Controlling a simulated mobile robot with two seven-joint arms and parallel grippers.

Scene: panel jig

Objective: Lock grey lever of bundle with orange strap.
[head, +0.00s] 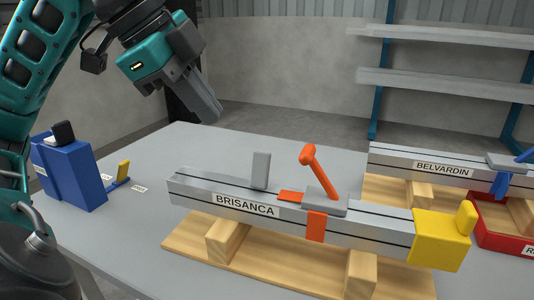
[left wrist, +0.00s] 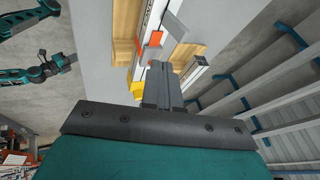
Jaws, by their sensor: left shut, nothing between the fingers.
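The bundle labelled BRISANCA (head: 200,189) has an orange strap (head: 316,226) around it and lies on wooden blocks. A grey upright lever (head: 261,170) stands on its top, left of the strap. An orange lever (head: 317,170) with a round knob rises tilted from a grey buckle (head: 325,202) by the strap. My left gripper (head: 213,112) is shut and empty, above and left of the bundle, apart from it. In the left wrist view its fingers (left wrist: 162,75) partly cover the bundle. My right gripper (left wrist: 65,62) shows small at the left there; its jaws are unclear.
A yellow end cap (head: 438,240) covers the bundle's right end. A second bundle labelled BELVARDIN (head: 395,160) with a blue strap lies behind right, near a red tray (head: 508,242). A blue box (head: 72,172) stands at left. The table (head: 180,150) between is mostly clear.

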